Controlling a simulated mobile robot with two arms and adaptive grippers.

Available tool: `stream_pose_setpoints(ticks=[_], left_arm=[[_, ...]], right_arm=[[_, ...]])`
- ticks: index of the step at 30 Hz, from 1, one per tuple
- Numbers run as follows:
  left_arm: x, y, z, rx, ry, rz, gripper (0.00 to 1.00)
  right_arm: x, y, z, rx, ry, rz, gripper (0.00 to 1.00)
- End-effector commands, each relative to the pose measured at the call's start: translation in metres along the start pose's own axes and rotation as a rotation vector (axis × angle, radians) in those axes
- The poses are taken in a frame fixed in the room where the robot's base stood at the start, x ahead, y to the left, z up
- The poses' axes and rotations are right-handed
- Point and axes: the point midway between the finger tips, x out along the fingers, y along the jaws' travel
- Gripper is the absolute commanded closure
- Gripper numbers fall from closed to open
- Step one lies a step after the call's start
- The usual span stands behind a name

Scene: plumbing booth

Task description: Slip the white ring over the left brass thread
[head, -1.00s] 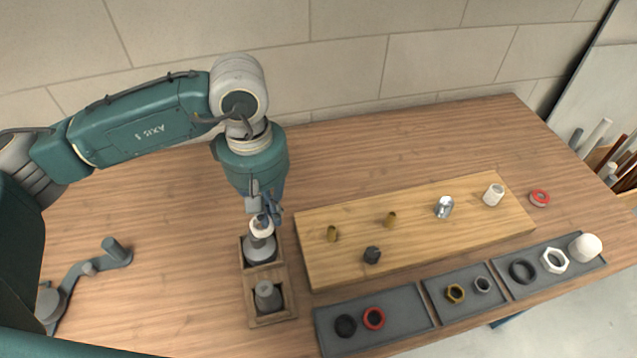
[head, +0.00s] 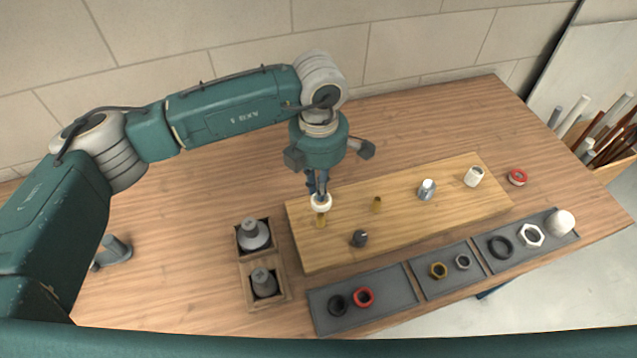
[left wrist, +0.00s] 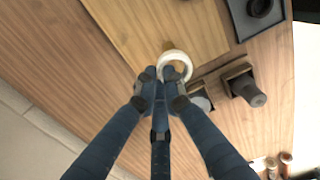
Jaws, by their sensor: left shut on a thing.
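My left gripper (head: 320,192) is shut on the white ring (head: 320,204) and holds it by one side, pointing down. The left brass thread (head: 321,222) stands on the wooden board, and the ring appears just above its top in the head view. In the left wrist view the ring (left wrist: 175,66) sits at the fingertips (left wrist: 160,82), and a bit of brass thread (left wrist: 168,45) shows just beyond its rim. The ring looks apart from the thread, not around it. A second brass thread (head: 377,205) stands to the right. My right gripper is not in view.
The board (head: 420,228) also carries a dark fitting (head: 360,239), a chrome fitting (head: 427,190) and a white fitting (head: 474,177). A wooden holder (head: 262,299) with grey cones stands left of it. Grey trays (head: 392,294) with rings and nuts lie in front.

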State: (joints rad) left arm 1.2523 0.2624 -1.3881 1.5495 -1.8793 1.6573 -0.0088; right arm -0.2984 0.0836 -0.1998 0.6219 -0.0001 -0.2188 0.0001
Motion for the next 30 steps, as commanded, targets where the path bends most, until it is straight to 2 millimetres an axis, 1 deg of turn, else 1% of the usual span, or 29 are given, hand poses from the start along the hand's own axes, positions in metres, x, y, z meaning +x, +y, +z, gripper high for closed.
stream_pose_setpoints(ticks=[20,21,30], left_arm=[[0.035,0.000,-0.001,0.001,0.001,-0.001,1.00],[0.038,0.000,-0.001,0.002,0.000,-0.001,1.00],[0.053,0.000,0.000,0.002,0.000,0.000,1.00]], right_arm=[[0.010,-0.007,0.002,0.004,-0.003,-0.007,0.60],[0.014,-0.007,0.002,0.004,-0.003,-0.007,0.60],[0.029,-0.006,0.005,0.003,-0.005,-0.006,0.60]])
